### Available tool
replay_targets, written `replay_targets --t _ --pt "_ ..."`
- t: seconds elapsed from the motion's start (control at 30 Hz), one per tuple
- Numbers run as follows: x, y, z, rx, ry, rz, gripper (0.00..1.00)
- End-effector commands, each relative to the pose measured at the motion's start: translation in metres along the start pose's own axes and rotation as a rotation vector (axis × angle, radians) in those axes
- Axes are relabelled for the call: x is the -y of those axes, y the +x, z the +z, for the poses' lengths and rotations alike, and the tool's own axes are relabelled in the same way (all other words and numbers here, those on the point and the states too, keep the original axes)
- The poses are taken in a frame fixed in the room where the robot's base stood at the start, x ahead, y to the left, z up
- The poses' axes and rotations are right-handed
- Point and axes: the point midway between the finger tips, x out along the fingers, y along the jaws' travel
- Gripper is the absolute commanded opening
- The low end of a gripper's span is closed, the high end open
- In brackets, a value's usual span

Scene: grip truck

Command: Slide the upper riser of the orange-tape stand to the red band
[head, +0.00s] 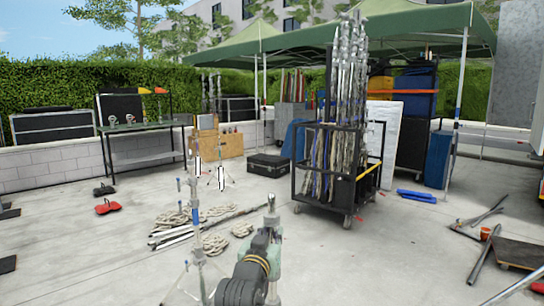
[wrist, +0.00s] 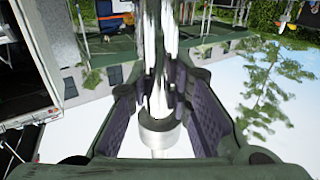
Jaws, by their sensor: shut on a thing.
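My gripper (wrist: 157,105) is shut on a shiny metal tube (wrist: 158,95) in the wrist view. The tube runs between the dark ribbed finger pads, with a pale wider collar (wrist: 158,131) at their lower edge in the picture. In the head view my gripper (head: 271,200) is small and seen from behind, and its hold on the tube cannot be made out there. A slim upright stand (head: 195,213) with a blue mark and spread legs is left of my arm. I cannot make out orange tape or a red band, so I cannot tell which stand the tube belongs to.
Coiled ropes (head: 180,220) and loose pipes lie on the ground beyond the stand. A wheeled cart (head: 350,200) full of upright poles stands behind my gripper. Another small stand (head: 221,178) is farther back.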

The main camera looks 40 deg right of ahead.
Motion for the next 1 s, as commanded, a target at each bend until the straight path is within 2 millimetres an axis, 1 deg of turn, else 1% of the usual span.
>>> replay_targets --t 0.03,1.0 --pt "0.000 -0.001 -0.011 -0.011 0.000 0.001 0.00" --pt "0.000 -0.001 -0.066 -0.010 0.000 0.001 0.00"
